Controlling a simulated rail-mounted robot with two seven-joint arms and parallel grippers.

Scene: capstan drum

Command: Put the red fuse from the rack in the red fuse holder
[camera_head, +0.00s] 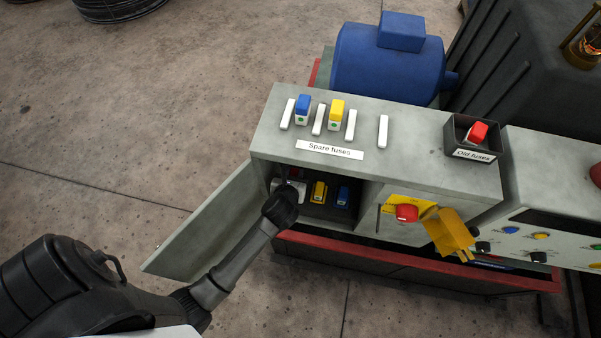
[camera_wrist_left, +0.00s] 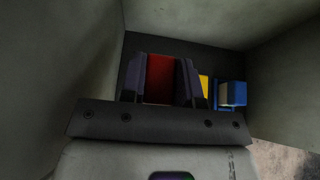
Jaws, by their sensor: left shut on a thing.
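My left gripper (camera_head: 288,190) reaches into the open fuse compartment (camera_head: 335,212), at its left side. In the left wrist view its two fingers are shut on the red fuse (camera_wrist_left: 160,78). In the head view the gripper and wrist mostly hide this fuse. The red fuse holder cannot be made out behind them, and I cannot tell whether the fuse touches it. The spare fuse rack (camera_head: 354,124) on top of the cabinet holds a blue fuse (camera_head: 303,105) and a yellow fuse (camera_head: 337,109). My right gripper is not in view.
A yellow fuse (camera_head: 319,191) and a blue fuse (camera_head: 343,195) sit right of my gripper inside. The door (camera_head: 210,225) hangs open left. The "Old fuses" bin (camera_head: 461,131) holds another red fuse (camera_head: 478,131). A red knob (camera_head: 406,213) protrudes from the front.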

